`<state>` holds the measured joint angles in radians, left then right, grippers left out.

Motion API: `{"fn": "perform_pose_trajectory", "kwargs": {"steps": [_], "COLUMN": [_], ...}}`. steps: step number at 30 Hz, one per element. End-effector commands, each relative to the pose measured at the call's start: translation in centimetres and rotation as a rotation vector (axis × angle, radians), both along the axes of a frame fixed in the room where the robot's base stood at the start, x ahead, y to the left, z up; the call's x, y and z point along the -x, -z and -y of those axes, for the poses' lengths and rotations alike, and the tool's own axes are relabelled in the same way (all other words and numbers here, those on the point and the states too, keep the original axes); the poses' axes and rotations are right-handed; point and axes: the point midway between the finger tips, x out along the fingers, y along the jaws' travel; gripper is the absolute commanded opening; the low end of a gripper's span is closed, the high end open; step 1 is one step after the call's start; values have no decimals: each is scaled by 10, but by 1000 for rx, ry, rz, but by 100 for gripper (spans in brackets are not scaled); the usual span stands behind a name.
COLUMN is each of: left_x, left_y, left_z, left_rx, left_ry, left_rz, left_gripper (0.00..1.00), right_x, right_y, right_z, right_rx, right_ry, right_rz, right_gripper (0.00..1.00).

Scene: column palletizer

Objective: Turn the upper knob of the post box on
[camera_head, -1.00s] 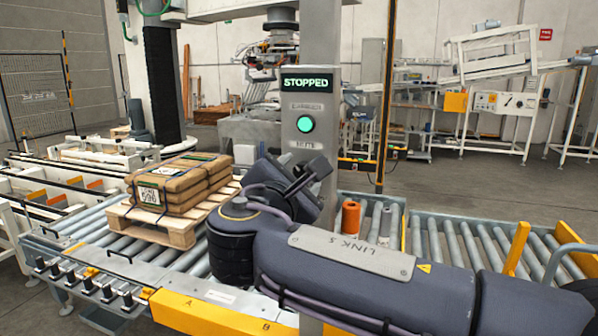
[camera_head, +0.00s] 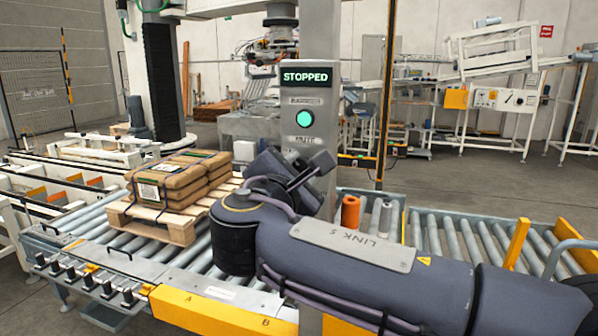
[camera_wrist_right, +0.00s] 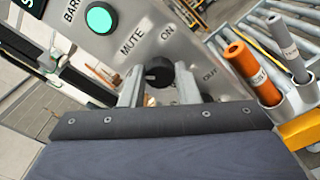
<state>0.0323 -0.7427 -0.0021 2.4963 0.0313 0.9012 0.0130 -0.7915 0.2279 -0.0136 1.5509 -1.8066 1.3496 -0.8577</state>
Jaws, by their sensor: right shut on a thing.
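The grey post box (camera_head: 325,107) stands in the middle of the head view. Its display (camera_head: 306,77) reads STOPPED, above a lit green button (camera_head: 303,119). In the right wrist view a black knob (camera_wrist_right: 160,73) sits on the box face, below the MUTE and ON labels, with OUT to its right. A pale mark shows on the knob's left part. My right gripper (camera_wrist_right: 158,82) is shut on this knob, one finger on each side. In the head view my own arm hides the knob. Any lower knob is not visible. My left gripper is not in view.
An orange roll (camera_head: 350,213) and a grey roll (camera_head: 386,217) stand right of the post. A wooden pallet (camera_head: 128,226) with brown sacks (camera_head: 176,187) sits on the roller conveyor at left. Another roller conveyor (camera_head: 470,240) runs to the right.

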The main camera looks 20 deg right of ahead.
Motion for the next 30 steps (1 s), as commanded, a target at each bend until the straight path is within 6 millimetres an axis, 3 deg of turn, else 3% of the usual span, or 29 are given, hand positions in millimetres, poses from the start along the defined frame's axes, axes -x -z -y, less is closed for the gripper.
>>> {"fn": "perform_pose_trajectory", "kwargs": {"steps": [30], "left_x": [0], "left_y": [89], "left_z": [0], "left_rx": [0], "left_ry": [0], "left_rz": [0], "left_gripper": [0], "right_x": [0], "right_y": [8], "right_z": [0], "right_rx": [-721], "right_ry": [2], "right_rz": [486], "right_gripper": [6]}}
